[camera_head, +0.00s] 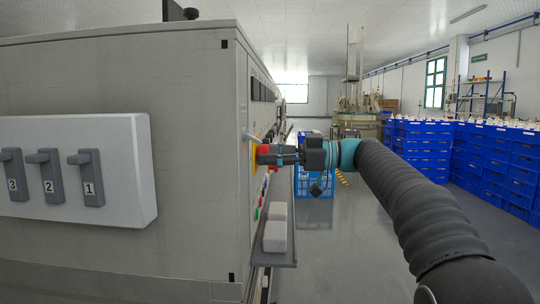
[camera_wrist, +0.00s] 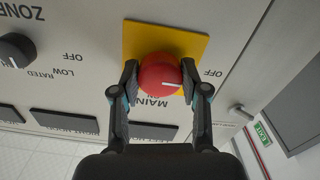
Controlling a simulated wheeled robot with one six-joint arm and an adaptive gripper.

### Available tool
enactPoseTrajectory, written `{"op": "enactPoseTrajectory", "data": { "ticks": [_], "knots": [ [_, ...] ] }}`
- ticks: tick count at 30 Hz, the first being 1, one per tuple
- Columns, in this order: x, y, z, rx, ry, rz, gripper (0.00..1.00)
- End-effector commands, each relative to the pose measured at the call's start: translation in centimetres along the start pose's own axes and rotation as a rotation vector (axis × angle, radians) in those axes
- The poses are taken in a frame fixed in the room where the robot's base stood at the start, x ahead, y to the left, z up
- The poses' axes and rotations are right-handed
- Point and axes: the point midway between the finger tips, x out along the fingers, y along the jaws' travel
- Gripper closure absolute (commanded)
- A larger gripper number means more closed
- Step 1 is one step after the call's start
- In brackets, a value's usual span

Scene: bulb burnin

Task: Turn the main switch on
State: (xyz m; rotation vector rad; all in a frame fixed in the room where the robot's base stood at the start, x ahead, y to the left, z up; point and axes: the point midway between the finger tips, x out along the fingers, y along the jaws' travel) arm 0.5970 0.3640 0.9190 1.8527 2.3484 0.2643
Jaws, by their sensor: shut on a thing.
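The main switch is a round red knob (camera_wrist: 157,68) on a yellow square plate (camera_wrist: 143,33), set in the grey panel. In the wrist view my gripper (camera_wrist: 160,80) has one finger on each side of the knob and is shut on it. A white line on the knob lies nearly level, its right end toward the "OFF" label at the right. The "MAIN" label below is partly hidden. In the head view my gripper (camera_head: 281,154) reaches the red knob (camera_head: 263,149) from the right.
A black zone knob (camera_wrist: 15,49) and dark panel windows (camera_wrist: 64,121) are nearby. A white box with numbered grey levers (camera_head: 90,178) is on the cabinet's near side. A ledge (camera_head: 275,257) holds white blocks (camera_head: 275,236). Blue crates (camera_head: 421,150) stand at the right, with open floor between.

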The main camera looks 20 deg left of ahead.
Motion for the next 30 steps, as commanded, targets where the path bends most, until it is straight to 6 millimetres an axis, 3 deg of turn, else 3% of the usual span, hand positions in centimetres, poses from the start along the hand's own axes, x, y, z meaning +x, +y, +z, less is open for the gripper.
{"op": "enactPoseTrajectory", "data": {
  "ticks": [11, 30],
  "knots": [
    [0.02, -0.01, -0.09, 0.100, 0.000, -0.002, 0.90],
    [0.03, 0.01, -0.29, 0.672, 0.000, -0.001, 0.90]
  ]
}}
